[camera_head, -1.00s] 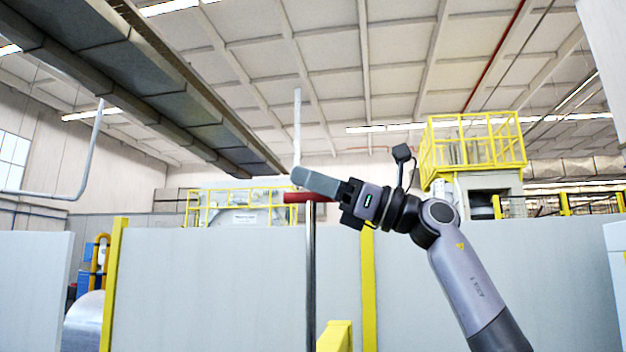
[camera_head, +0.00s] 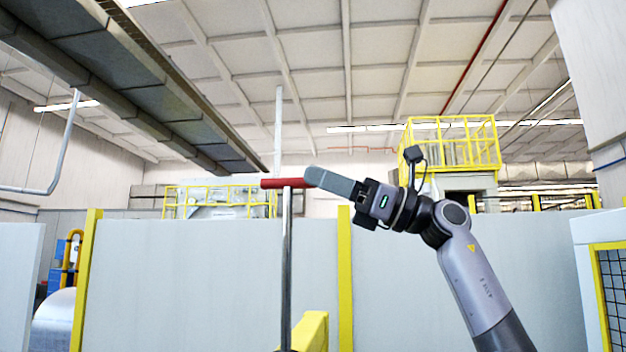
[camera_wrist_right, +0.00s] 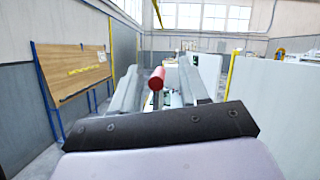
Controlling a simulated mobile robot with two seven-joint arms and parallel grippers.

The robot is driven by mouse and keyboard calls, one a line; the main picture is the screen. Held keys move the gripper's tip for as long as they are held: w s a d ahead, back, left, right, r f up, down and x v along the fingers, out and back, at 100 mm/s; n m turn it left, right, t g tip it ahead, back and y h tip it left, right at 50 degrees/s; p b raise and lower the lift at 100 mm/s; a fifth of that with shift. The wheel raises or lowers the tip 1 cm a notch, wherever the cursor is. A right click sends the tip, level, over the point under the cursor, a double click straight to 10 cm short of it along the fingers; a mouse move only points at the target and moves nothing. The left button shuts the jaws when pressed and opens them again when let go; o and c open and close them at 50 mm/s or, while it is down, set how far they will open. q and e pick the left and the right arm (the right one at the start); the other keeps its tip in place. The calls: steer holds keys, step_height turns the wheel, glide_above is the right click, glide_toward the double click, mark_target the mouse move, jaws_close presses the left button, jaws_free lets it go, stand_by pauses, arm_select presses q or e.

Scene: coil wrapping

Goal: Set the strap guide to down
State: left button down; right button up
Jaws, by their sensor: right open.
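A red bar (camera_head: 282,183) lies level across the top of an upright metal post (camera_head: 287,260) in the head view. No label shows whether this is the strap guide. My right gripper (camera_head: 312,178) is at the bar's right end, with its fingertips just right of the post. In the right wrist view the red bar (camera_wrist_right: 156,78) shows end-on between the two spread fingers, with gaps at both sides. The right gripper is open and holds nothing. My left gripper is not in view.
Grey panels with yellow posts (camera_head: 345,280) stand behind the post. A yellow beam (camera_head: 312,332) is low beside it. A yellow-framed mesh guard (camera_head: 603,290) is at the far right. A wooden board (camera_wrist_right: 72,72) stands left in the wrist view.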

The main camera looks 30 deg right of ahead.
steer(key=shift+v, duration=1.15)
